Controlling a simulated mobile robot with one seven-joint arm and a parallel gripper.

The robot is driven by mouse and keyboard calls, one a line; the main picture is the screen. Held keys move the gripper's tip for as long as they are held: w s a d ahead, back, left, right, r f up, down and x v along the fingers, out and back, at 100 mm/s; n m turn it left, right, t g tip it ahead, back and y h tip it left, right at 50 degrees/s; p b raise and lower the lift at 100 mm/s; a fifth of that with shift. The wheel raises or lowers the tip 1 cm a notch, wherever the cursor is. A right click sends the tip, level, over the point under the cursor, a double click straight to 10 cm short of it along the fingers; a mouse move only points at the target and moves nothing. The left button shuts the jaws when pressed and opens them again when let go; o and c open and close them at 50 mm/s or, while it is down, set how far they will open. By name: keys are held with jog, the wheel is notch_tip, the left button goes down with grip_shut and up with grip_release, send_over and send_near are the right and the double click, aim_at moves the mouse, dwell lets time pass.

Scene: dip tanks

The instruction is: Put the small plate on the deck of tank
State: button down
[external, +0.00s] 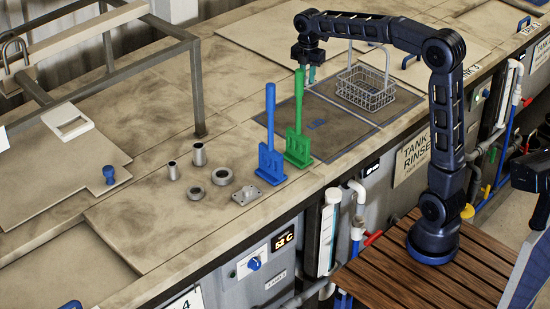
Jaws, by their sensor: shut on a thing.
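A small grey metal plate (246,194) with raised details lies flat on the worn deck (205,240), near its front edge and left of the blue paddle. My gripper (311,76) is well away from it, up and to the right, pointing down beside the top of the green paddle's handle. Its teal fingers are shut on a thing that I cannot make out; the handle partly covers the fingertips. The green paddle (298,148) and the blue paddle (271,160) stand upright at the deck's front edge.
Metal rings (221,177) and short cylinders (198,154) stand left of the plate. A metal frame (198,90) rises at the left. Bare deck lies around the plate's left side.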

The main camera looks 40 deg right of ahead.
jog(key=shift+d+f, duration=0.15)
jog(key=shift+d, duration=0.1)
notch_tip(320, 180, down, 20)
jog(key=shift+r, duration=0.15)
dwell(0.3)
jog(key=c, duration=1.3)
grip_release()
